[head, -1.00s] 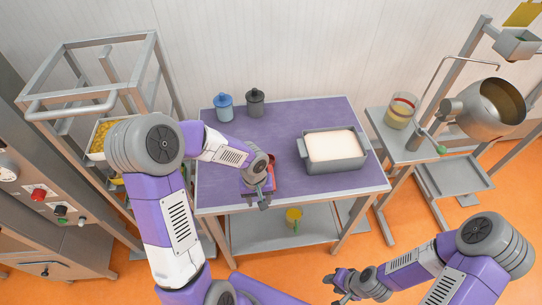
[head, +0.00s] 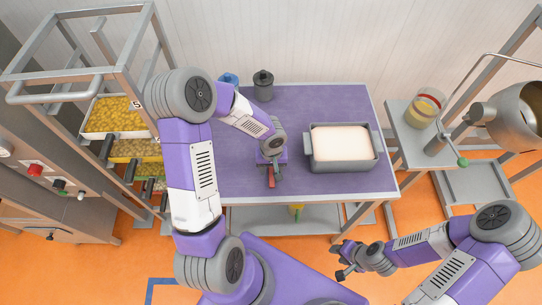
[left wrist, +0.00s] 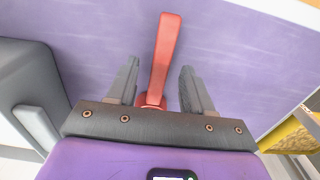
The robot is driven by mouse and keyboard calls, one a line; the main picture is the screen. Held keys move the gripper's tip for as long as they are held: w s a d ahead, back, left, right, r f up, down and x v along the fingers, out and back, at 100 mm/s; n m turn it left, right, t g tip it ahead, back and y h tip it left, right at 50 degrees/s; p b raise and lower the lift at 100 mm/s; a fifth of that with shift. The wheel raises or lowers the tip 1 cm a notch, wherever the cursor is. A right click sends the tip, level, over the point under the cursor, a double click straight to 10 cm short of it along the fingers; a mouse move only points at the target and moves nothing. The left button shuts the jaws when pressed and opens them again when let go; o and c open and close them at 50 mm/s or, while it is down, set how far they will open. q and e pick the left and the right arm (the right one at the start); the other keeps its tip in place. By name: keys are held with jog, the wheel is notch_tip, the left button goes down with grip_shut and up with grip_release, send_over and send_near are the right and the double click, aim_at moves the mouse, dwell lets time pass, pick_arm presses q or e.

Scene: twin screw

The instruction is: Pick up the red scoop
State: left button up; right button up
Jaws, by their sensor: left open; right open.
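The red scoop (left wrist: 163,55) lies on the purple tabletop. In the left wrist view its handle runs between the two fingers of my left gripper (left wrist: 160,85), and its lower end is hidden behind the gripper body. The fingers stand apart on either side of the handle, with gaps showing. In the head view my left gripper (head: 271,178) is at the table's front edge, with a bit of red showing at its fingers. My right gripper (head: 339,262) is open and empty, in front of the table over the floor.
A grey tub (head: 371,158) with white contents stands on the purple table (head: 330,98), right of the left gripper. A dark canister (head: 263,87) and a partly hidden blue one (head: 229,79) are at the back. A side stand (head: 400,118) holds a clear container (head: 427,107).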

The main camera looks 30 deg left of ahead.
aim_at(271, 171)
pick_arm(q)
jog(key=shift+f, duration=0.4)
jog(key=shift+c, duration=0.3)
grip_shut()
jog(key=shift+r, duration=0.1)
notch_tip(271, 171, up, 10)
jog(key=p, duration=0.1)
